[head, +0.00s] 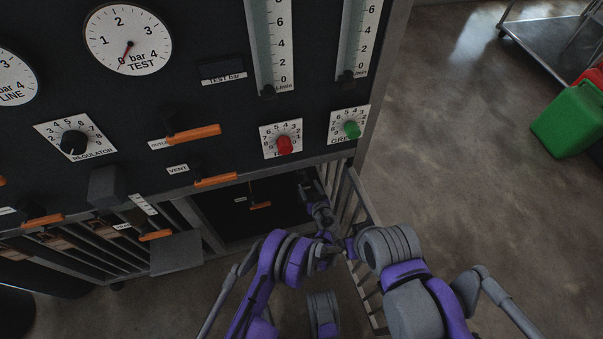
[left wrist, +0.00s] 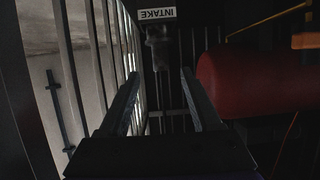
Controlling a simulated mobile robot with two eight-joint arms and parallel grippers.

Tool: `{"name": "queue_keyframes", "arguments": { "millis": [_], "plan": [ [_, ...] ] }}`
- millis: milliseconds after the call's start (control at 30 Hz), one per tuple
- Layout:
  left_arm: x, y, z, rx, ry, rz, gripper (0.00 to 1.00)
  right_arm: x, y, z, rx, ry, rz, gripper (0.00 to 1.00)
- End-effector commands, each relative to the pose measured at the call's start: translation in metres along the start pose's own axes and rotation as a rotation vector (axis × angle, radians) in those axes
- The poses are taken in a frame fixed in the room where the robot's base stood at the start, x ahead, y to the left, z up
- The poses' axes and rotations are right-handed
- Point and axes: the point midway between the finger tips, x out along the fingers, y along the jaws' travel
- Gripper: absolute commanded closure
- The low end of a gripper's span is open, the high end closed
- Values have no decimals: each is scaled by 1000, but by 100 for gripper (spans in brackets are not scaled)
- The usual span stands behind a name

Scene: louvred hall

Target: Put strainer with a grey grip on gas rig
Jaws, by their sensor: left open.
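The gas rig (head: 225,100) is a tall dark panel with dials, flow tubes and orange levers in the head view. My left gripper (head: 309,183) reaches into the dark open bay low on its right side. In the left wrist view the fingers of my left gripper (left wrist: 160,75) are apart, with nothing between them. Beyond the fingertips, a dark grey fitting (left wrist: 157,50) sits by an upside-down INTAKE label (left wrist: 156,14). I cannot tell whether this fitting is the strainer with the grey grip. No strainer is clearly visible. My right gripper is not in view.
A red cylinder (left wrist: 255,82) lies close to the right of the fingers in the left wrist view. Upright bars (left wrist: 97,60) stand close on their left. A grey slatted side (head: 352,190) borders the bay. A green bin (head: 568,122) and open floor lie right of the rig.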

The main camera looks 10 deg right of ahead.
Motion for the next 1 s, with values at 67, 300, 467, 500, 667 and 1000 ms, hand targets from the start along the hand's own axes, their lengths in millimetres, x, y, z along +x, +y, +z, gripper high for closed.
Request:
{"name": "queue_keyframes", "arguments": {
  "millis": [67,300,467,500,667,1000],
  "plan": [
    [13,-2,2,0,-1,-3,35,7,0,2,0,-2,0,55],
    [48,-1,4,0,-2,-3,35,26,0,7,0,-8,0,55],
    [66,-1,4,0,-2,-2,35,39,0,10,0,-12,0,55],
    [70,-1,3,0,-1,-2,35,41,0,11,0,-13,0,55],
    [78,-1,2,0,-1,-2,35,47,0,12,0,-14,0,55],
    [81,-1,0,0,0,-2,35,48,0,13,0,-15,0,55]
  ]
}}
